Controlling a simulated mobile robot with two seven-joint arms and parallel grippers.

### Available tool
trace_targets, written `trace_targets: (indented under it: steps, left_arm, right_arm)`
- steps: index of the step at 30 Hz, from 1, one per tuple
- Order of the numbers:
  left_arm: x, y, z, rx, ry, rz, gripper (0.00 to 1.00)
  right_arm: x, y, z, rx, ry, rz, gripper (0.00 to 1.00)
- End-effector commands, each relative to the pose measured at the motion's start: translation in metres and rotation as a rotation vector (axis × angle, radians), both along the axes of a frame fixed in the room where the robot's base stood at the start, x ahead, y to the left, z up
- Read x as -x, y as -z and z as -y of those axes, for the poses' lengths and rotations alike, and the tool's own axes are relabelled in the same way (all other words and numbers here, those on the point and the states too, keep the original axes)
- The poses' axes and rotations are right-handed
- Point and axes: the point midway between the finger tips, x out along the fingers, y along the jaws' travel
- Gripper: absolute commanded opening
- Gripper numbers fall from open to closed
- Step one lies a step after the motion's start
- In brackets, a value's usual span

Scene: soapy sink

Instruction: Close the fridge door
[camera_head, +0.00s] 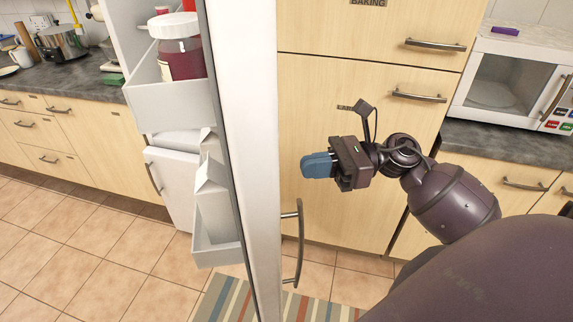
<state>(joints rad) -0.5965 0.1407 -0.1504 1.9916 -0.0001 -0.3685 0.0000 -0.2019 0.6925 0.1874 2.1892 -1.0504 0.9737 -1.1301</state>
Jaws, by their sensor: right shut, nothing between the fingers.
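The fridge door (252,130) stands open, its edge towards me, running from the top to the bottom of the head view. Its curved metal handle (299,243) is on the right face, low down. My right gripper (306,165) is shut and empty, its blue fingertips pointing left towards the door's handle side. It is above and slightly right of the handle; I cannot tell whether it touches the door. My left gripper is not in view.
The door's inner shelves (172,105) hold a jar with a white lid (182,55) and white cartons (209,195). Wooden cabinets (340,110) and a microwave (505,85) stand behind my right arm. A striped rug (225,300) lies on the tiled floor.

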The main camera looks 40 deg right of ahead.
Motion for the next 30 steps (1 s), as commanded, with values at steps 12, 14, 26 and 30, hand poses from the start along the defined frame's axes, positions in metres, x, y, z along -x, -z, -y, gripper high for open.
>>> trace_targets:
  steps: [12, 14, 26, 30]
  left_arm:
    - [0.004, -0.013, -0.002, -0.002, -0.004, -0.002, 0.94]
    - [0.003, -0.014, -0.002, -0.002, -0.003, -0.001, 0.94]
    - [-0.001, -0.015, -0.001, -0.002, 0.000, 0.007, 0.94]
    - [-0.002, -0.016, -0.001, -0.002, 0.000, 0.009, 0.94]
  right_arm:
    - [-0.020, -0.001, -0.043, -0.001, 0.001, 0.000, 0.00]
    - [-0.021, -0.001, -0.045, -0.001, 0.001, 0.000, 0.00]
    - [-0.021, 0.000, -0.046, -0.001, 0.001, 0.000, 0.00]
    - [-0.022, 0.000, -0.048, 0.000, 0.001, -0.001, 0.00]
